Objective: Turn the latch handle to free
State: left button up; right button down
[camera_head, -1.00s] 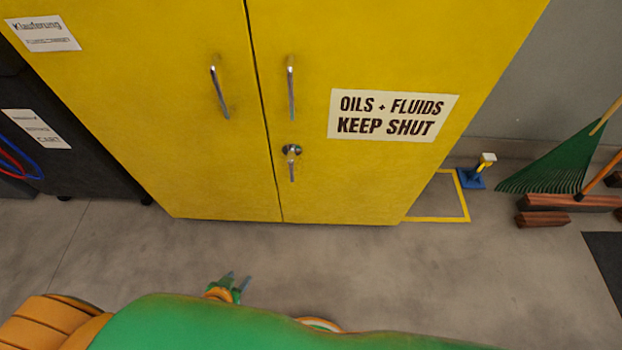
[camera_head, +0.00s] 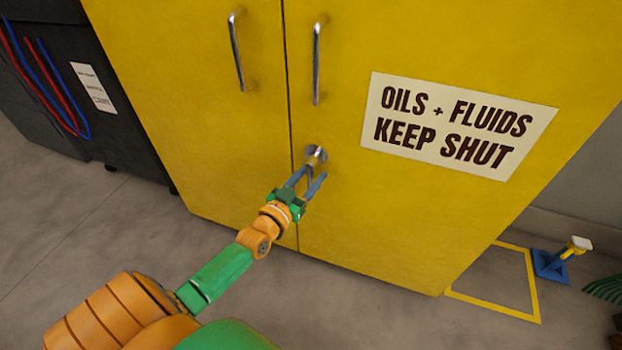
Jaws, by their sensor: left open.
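The latch handle (camera_head: 315,156) is a small silver lever on a round plate, on the right door of the yellow cabinet (camera_head: 400,215), close to the door seam. Its lever hangs down, partly hidden by my gripper. My left gripper (camera_head: 307,180) is open, with its two blue-grey fingers pointing up at the latch, one on each side of the hanging lever. I cannot tell whether the fingers touch it. The cabinet doors are shut. My right gripper is not in view.
Two silver pull handles, left (camera_head: 236,50) and right (camera_head: 318,62), stand out above the latch. A sign (camera_head: 455,125) is on the right door. A black cart (camera_head: 60,95) with red and blue cables stands left. A blue stand (camera_head: 550,265) is on the floor at right.

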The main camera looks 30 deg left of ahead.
pick_arm(q)
grip_shut()
dwell(1.4)
